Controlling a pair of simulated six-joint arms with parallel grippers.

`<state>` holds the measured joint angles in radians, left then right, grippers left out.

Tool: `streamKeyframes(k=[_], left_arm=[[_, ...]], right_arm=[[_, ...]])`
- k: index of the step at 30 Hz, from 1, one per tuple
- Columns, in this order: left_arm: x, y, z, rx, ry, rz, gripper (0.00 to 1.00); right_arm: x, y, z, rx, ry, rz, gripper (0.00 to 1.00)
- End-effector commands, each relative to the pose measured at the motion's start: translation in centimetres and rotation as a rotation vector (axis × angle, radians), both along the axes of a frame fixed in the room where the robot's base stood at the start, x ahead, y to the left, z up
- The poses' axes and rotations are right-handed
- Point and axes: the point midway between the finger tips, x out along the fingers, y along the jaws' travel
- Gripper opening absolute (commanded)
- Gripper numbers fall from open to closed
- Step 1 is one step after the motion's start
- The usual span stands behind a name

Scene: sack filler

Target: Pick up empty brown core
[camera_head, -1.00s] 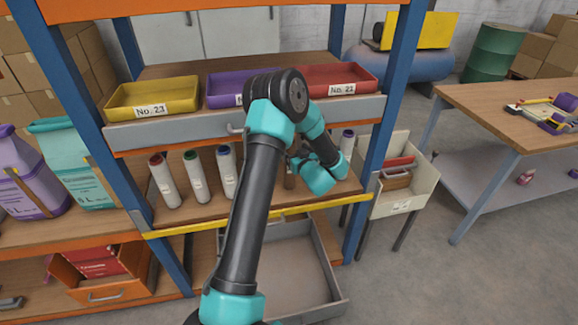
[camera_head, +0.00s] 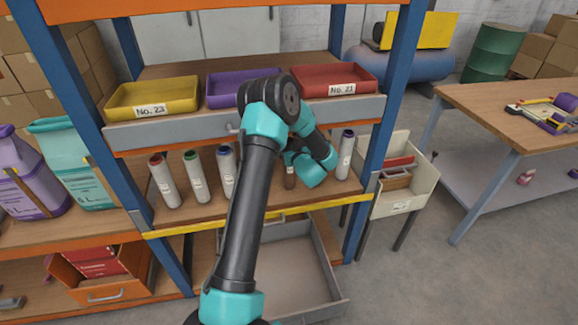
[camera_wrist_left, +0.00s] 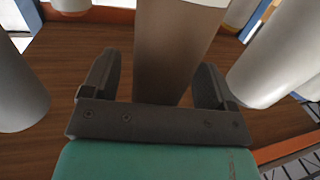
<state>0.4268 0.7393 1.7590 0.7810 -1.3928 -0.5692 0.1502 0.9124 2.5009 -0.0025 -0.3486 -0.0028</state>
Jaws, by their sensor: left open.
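The brown core (camera_head: 290,178) stands upright on the middle shelf, partly hidden by my left arm in the head view. In the left wrist view the brown core (camera_wrist_left: 172,50) rises between the two dark fingers of my left gripper (camera_wrist_left: 156,82). The fingers are spread, with a gap on each side of the core, so the gripper is around it but not shut on it. The core's inside cannot be seen. In the head view my arm hides most of the left gripper. My right gripper is not in view.
White capped tubes, red (camera_head: 165,181), green (camera_head: 196,176) and blue (camera_head: 226,171), stand left of the core; a purple-capped tube (camera_head: 345,156) stands right. Above are yellow (camera_head: 152,98) and red (camera_head: 335,80) trays on a grey drawer. The shelf's yellow front edge (camera_head: 260,216) lies below.

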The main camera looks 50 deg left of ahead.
Motion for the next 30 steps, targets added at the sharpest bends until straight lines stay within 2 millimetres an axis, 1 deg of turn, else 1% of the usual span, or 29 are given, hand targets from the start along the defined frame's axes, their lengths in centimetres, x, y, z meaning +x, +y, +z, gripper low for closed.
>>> streamKeyframes(k=[8,27,28,30], left_arm=[[-0.01,-0.02,0.0,0.0,0.0,0.0,0.8],[-0.01,-0.03,0.0,0.0,0.0,0.0,0.18],[-0.01,-0.03,0.0,0.0,0.0,0.0,0.16],[-0.01,-0.03,0.01,0.0,0.0,0.0,0.15]], right_arm=[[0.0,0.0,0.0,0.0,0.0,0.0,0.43],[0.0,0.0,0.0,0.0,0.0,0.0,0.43],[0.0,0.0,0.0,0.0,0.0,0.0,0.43],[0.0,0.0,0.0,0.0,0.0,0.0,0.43]])
